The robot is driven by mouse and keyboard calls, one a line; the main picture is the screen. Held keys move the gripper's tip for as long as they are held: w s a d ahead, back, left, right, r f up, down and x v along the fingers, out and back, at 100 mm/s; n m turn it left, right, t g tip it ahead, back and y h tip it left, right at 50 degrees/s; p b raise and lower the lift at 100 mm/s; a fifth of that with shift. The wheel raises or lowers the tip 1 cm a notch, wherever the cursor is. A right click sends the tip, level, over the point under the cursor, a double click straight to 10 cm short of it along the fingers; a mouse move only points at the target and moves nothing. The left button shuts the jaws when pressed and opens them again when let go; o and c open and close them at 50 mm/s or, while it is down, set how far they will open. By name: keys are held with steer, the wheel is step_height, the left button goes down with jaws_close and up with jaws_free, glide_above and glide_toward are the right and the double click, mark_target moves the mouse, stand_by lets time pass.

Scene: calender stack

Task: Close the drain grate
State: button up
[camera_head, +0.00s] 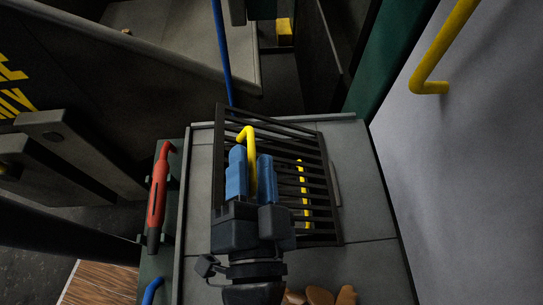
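The drain grate (322,172) is a dark frame of parallel bars above a grey slab, in the middle of the head view. It looks tilted up off the slab, but how far I cannot tell. A yellow bent handle (247,133) rises at its left part. My gripper (251,165) points away from me over the grate. Its two blue fingers stand on either side of the handle, close against it, and appear shut on it. My gripper hides the lower left part of the grate and the handle's lower end. The drain opening is not clearly visible.
A yellow bar (304,190) shows behind the grate's bars. A red-handled tool (157,195) is left of the slab (360,200). Brown rounded pieces (320,296) lie at the bottom. A grey panel with a yellow handle (430,87) stands right. A blue pole (222,50) rises behind.

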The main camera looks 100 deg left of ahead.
steer(key=v, duration=0.7)
steer(key=shift+s+r+b, duration=0.1)
steer(key=shift+b, duration=0.3)
